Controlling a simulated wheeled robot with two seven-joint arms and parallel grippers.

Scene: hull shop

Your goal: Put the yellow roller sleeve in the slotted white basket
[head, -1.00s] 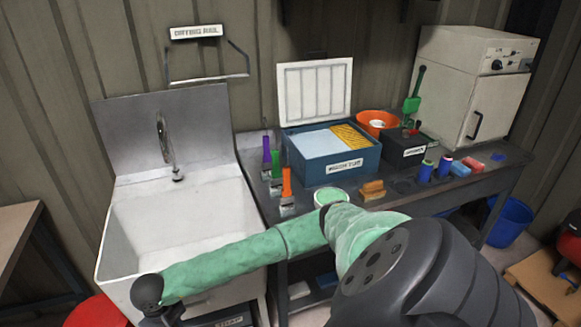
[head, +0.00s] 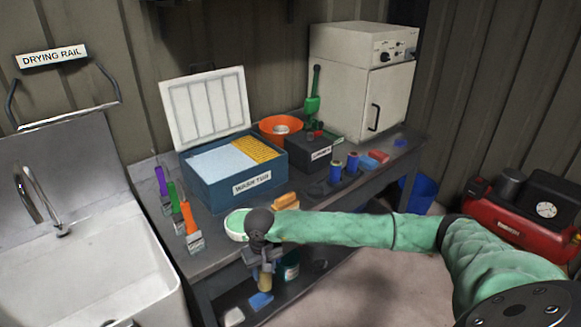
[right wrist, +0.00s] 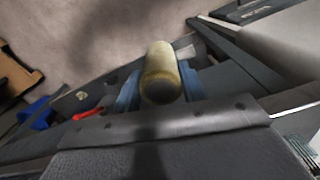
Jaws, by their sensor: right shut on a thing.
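My right gripper (head: 262,266) is shut on the yellow roller sleeve (head: 265,281). It holds the sleeve pointing down in front of the bench's front edge, above the lower shelf. In the right wrist view the sleeve (right wrist: 160,70) sits between the two blue-grey fingers, its near end facing the camera. I cannot make out a slotted white basket for certain in either view. My left gripper is not in view.
The bench (head: 222,254) carries a blue wash tub (head: 232,178) with an upright white lid, several brushes, a green-filled pot (head: 236,222), a sponge (head: 286,201) and blue cans. A sink (head: 90,255) stands left, a red compressor (head: 520,225) right. The lower shelf holds small items.

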